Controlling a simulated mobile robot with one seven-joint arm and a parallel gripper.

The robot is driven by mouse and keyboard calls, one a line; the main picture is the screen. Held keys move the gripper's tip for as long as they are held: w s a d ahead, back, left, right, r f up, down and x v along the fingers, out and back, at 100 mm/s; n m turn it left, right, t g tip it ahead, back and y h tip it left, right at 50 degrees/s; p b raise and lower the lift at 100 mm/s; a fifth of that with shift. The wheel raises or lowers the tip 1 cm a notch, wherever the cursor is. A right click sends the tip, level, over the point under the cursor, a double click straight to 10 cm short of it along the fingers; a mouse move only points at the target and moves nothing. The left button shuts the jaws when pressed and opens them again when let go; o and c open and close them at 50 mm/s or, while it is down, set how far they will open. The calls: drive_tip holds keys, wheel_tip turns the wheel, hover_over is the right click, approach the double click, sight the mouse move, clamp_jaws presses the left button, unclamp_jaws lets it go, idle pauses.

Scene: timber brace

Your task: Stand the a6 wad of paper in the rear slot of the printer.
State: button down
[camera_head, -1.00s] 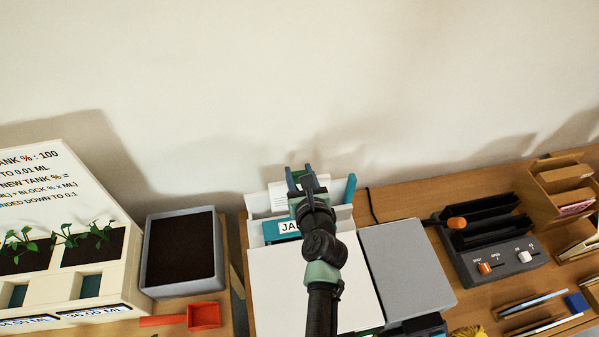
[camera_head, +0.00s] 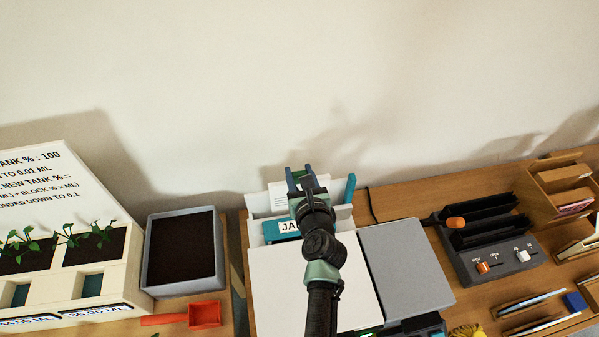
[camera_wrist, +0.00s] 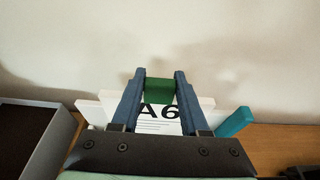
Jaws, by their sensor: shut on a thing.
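My gripper (camera_wrist: 160,88) is shut on the green band or tab of the a6 wad (camera_wrist: 160,127), whose white face reads "A6" in the wrist view. In the head view a bit of green shows between my fingertips (camera_head: 300,176). The wad looks roughly upright at the back of the white printer (camera_head: 285,285). White panels of the printer's rear and a teal guide (camera_head: 349,188) stand beside it; the guide also shows in the wrist view (camera_wrist: 234,122). The wad's lower edge is hidden, so I cannot tell how deep it sits in the rear slot.
A grey flat-topped box (camera_head: 405,265) adjoins the printer on the right. A dark slotted device (camera_head: 490,235) stands farther right. A grey bin (camera_head: 182,250) and a red scoop (camera_head: 205,314) lie left. The wall is close behind.

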drive_tip(key=shift+f, duration=0.1)
drive_tip(key=shift+f+b, duration=1.4)
drive_tip(key=shift+f, duration=0.2)
drive_tip(key=shift+n, duration=0.3)
unclamp_jaws()
wheel_tip(320, 180, up, 8)
drive_tip(key=p, duration=0.9)
